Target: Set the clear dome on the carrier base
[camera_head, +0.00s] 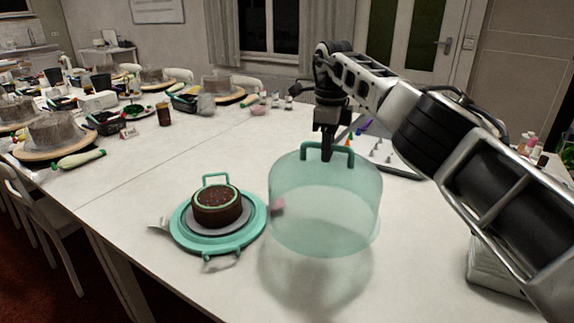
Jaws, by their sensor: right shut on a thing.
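The clear dome (325,205) is a see-through teal cover with a teal handle (312,146) on top. My right gripper (327,150) is shut on that handle from above. The dome hangs upright over the table, with a shadow below it. The carrier base (182,232) is a round teal plate with side handles, standing to the left of the dome. A chocolate cake (218,208) with a green ring on top sits on a grey disc on the base. The dome is beside the base, not over it. My left gripper is not in view.
A tray with piping nozzles (380,152) lies behind the dome. White folded towels (492,268) are at the right. Cakes on turntables (215,90), tubs and bags fill the far left table. The table front (230,290) is clear.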

